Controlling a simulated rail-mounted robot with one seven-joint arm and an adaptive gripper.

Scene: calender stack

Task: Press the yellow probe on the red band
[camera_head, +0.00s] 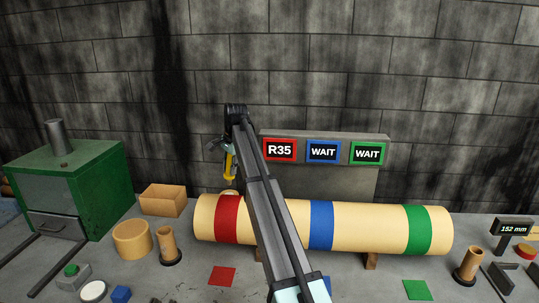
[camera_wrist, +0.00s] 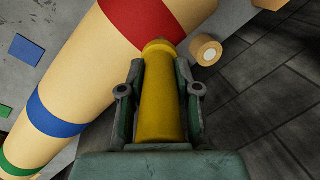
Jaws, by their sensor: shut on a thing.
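The red band (camera_head: 228,218) circles the left part of a long cream roll (camera_head: 268,222) lying on its side. My gripper (camera_head: 229,151) is above and behind that band in the head view. It is shut on the yellow probe (camera_head: 231,166), which hangs downward. In the wrist view my gripper (camera_wrist: 160,68) has the yellow probe (camera_wrist: 162,100) between both fingers. The probe's tip points toward the edge of the red band (camera_wrist: 150,17). The head view shows a gap between tip and roll. My arm covers part of the roll.
Blue (camera_head: 321,226) and green (camera_head: 418,230) bands circle the same roll. A panel behind shows R35 (camera_head: 280,150) and two WAIT signs. A green furnace-like box (camera_head: 70,185) stands left. A display (camera_head: 514,229) reads 152 mm.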

